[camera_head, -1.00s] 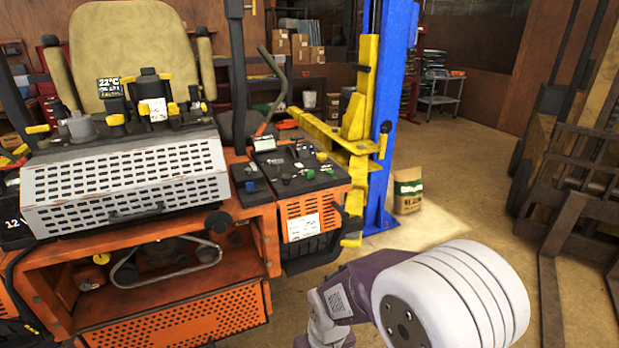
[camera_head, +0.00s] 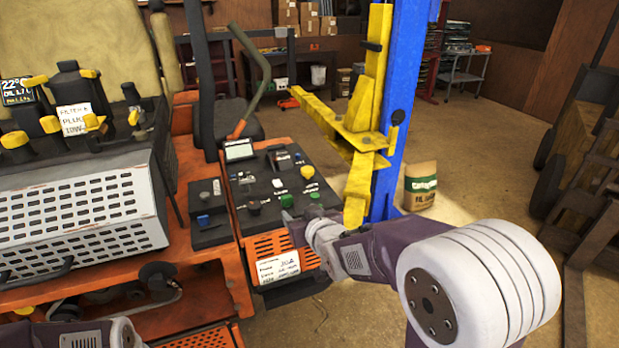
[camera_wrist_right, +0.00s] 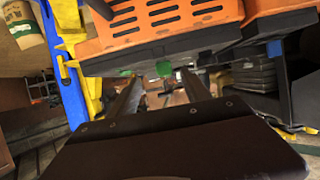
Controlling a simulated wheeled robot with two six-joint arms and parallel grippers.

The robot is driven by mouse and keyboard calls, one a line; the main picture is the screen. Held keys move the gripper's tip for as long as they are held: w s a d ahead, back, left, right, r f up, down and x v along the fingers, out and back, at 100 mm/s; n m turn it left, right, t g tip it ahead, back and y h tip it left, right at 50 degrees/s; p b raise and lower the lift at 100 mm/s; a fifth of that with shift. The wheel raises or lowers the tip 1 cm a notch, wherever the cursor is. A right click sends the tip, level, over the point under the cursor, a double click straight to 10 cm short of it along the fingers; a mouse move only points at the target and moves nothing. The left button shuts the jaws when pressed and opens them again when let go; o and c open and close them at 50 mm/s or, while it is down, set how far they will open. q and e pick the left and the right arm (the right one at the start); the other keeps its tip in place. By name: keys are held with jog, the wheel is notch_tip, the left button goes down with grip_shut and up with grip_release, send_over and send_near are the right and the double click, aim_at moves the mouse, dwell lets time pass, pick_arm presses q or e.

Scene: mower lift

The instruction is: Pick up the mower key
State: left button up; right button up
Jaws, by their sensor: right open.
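The mower's dark control panel (camera_head: 270,188) sits on the orange body to the left of the blue post. A small metallic piece that looks like the key (camera_head: 254,207) is on the panel's front left part; it is too small to be sure. My right gripper (camera_head: 291,220) is at the panel's front right edge, right of that piece, close to the green knob. In the right wrist view its two fingers (camera_wrist_right: 160,90) are apart with nothing between them, pointing toward the orange panel edge and green knobs (camera_wrist_right: 164,69). Of my left arm only a part shows at the bottom left.
A yellow lift arm (camera_head: 345,135) and blue post (camera_head: 397,110) stand just right of the panel. The perforated grey cover (camera_head: 80,215) is on the left. A paper tag (camera_head: 278,267) hangs on the orange front.

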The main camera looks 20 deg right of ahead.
aim_at(288, 201)
jog(key=w, duration=0.2)
jog(key=w+p, duration=0.1)
jog(key=shift+w+a+f, duration=0.1)
jog(key=shift+a+f, duration=0.15)
jog(key=shift+f, duration=0.05)
jog(key=x, duration=0.1)
jog(key=p+x, duration=0.1)
jog(key=x, duration=0.1)
jog(key=shift+w+a+r, duration=0.2)
jog(key=shift+w+a, duration=0.05)
jog(key=shift+w, duration=0.2)
jog(key=shift+w+d+f, duration=0.15)
jog(key=shift+w+f, duration=0.1)
jog(key=shift+w, duration=0.2)
jog(key=shift+s+r, duration=0.15)
jog(key=shift+s, duration=0.05)
jog(key=c, duration=1)
grip_shut()
pick_arm(q)
jog(key=r, duration=0.1)
jog(key=s+r, duration=0.1)
jog(key=shift+a+r, duration=0.3)
jog(key=shift+a, duration=0.1)
